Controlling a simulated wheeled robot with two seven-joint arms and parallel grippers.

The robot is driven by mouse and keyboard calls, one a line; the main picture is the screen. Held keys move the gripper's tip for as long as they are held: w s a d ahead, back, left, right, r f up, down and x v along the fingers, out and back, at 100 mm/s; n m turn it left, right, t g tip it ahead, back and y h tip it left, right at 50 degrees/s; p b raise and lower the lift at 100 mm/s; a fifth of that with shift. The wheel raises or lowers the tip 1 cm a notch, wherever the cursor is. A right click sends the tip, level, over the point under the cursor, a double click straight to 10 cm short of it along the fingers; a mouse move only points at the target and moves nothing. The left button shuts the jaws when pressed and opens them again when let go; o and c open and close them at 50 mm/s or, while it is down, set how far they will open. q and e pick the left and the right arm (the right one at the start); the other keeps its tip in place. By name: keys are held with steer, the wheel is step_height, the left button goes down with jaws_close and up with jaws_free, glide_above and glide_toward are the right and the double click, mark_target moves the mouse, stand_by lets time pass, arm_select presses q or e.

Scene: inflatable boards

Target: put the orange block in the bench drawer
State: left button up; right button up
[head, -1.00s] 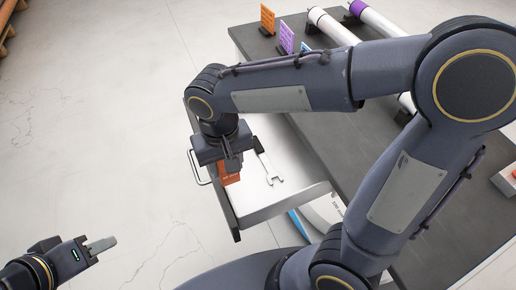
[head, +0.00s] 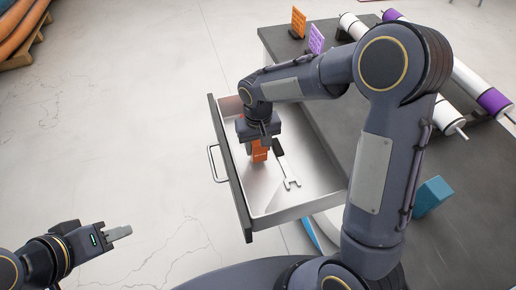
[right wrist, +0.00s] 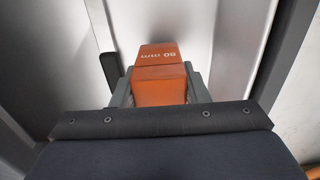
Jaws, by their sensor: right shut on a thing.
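The orange block (head: 260,151) is in my right gripper (head: 261,144), over the open bench drawer (head: 262,212). In the right wrist view the block (right wrist: 160,72) sits between the fingers, with "80 mm" printed on its top part. The gripper points down inside the drawer's outline; I cannot tell whether the block touches the drawer floor. The drawer is pulled out from the dark bench (head: 325,130). My left gripper (head: 118,233) is at the lower left, away from the drawer, its fingers seen edge-on.
A wrench (head: 288,172) with a dark handle lies in the drawer beside the block. On the bench are orange and purple cards, white rolls (head: 450,72) and a teal block (head: 432,195).

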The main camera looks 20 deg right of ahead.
steer(key=shift+f, duration=0.85)
steer(key=shift+f, duration=0.1)
steer(key=o, duration=1.1)
